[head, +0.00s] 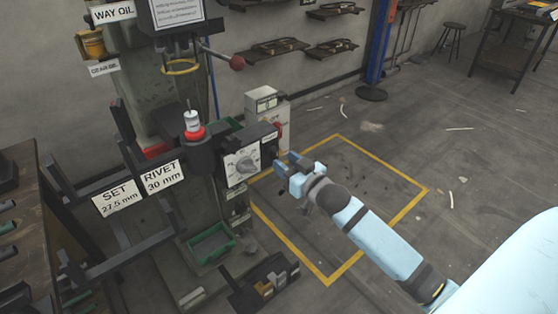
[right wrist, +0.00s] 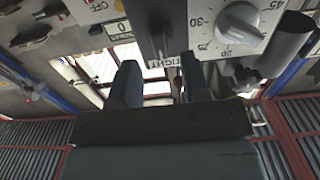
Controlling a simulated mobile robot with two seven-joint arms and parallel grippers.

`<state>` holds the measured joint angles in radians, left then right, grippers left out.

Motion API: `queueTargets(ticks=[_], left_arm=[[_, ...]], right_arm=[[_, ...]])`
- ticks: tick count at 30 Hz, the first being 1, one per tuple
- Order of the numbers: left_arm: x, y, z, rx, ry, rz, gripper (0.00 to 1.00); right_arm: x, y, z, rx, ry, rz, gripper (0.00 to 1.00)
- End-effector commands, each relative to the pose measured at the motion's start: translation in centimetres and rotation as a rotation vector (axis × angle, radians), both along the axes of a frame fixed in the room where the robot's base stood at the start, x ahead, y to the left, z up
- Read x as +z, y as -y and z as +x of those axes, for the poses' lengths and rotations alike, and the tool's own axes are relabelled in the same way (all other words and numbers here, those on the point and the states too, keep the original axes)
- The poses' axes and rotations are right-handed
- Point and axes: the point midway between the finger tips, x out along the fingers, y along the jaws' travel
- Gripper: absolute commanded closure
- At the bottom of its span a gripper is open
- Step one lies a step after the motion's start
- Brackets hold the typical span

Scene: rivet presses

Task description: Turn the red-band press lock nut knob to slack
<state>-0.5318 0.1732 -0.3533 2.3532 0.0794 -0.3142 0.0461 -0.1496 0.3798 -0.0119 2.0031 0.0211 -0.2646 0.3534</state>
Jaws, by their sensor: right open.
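The press (head: 203,155) stands left of centre in the head view, with a red band under a white cap on its post. A grey panel with a white dial (head: 243,162) is on its side; the dial's round knob (right wrist: 241,22) shows upside down in the right wrist view. A small red knob (head: 278,128) sits at the panel's upper right. I cannot tell which part is the lock nut knob. My right gripper (head: 287,163) is open and empty, just right of the panel. Its two fingers (right wrist: 158,82) are apart below the panel in the wrist view. My left gripper is not seen.
Signs reading SET 27.5 mm (head: 117,197) and RIVET 30 mm (head: 163,177) hang at the press front. A ball-ended lever (head: 237,62) sticks out above. A grey cylinder (right wrist: 284,46) is near the dial. The yellow-outlined floor (head: 385,215) is mostly clear.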

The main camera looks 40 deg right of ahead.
Motion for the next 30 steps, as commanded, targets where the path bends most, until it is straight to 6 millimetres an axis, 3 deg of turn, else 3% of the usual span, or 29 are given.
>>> queueTargets(ticks=[6,18,24,30], left_arm=[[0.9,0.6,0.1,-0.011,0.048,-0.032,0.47],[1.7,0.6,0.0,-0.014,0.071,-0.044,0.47],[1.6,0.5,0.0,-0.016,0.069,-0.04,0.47],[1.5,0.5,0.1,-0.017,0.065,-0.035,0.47]], right_arm=[[-0.1,-0.2,2.7,0.0,0.001,-0.001,0.57],[0.0,-0.3,3.4,0.001,0.0,-0.001,0.57],[0.0,-0.3,3.3,0.0,0.0,-0.001,1.0],[0.1,-0.3,3.3,0.001,0.0,-0.005,1.0]])
